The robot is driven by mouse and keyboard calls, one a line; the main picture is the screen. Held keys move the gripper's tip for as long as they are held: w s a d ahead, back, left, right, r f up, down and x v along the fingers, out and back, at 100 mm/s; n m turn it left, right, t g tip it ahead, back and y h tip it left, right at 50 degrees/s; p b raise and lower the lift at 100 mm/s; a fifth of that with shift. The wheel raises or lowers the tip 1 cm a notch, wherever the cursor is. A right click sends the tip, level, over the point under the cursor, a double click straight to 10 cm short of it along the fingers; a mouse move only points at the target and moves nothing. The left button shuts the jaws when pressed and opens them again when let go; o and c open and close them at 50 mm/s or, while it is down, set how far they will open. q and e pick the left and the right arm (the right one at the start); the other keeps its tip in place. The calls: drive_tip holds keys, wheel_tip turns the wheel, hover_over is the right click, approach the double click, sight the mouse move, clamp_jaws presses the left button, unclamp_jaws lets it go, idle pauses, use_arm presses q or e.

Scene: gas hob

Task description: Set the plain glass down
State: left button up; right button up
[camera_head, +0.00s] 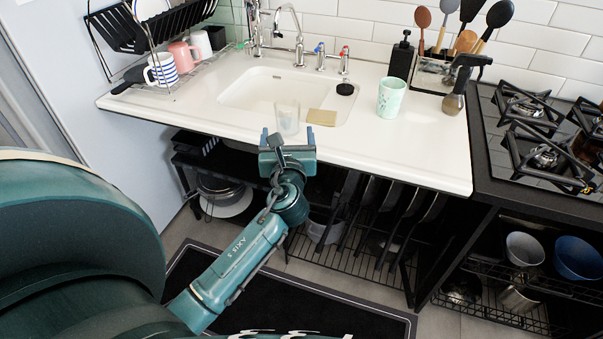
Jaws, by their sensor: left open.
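The plain glass (287,115) is clear and looks upright at the front rim of the sink, near the counter's front edge. My left gripper (288,131) is open just in front of it. Its two fingertips show to the left and right of the glass's lower part, with a gap on each side. The base of the glass is partly hidden, and I cannot tell whether it touches the counter. My right gripper is not in view.
A tan sponge (322,117) lies close to the right of the glass. The sink basin (252,92) is behind. A mint patterned cup (391,97) stands further right. The white counter (425,150) is clear at its front right. A gas hob (540,130) is at the far right.

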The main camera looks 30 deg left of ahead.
use_arm(q)
drive_tip(key=s+d+f+n+g+h, duration=0.1)
drive_tip(key=s+d+f+n+h, duration=0.8)
drive_tip(key=d+f+n, duration=0.25)
drive_tip(key=s+d+n+g+h, duration=0.1)
drive_tip(key=s+d+n+h, duration=0.5)
drive_tip(key=s+d+n, duration=0.4)
drive_tip(key=s+n, duration=0.2)
drive_tip(key=n, duration=0.3)
drive_tip(key=shift+d+f+n, duration=0.1)
drive_tip(key=shift+n, duration=0.15)
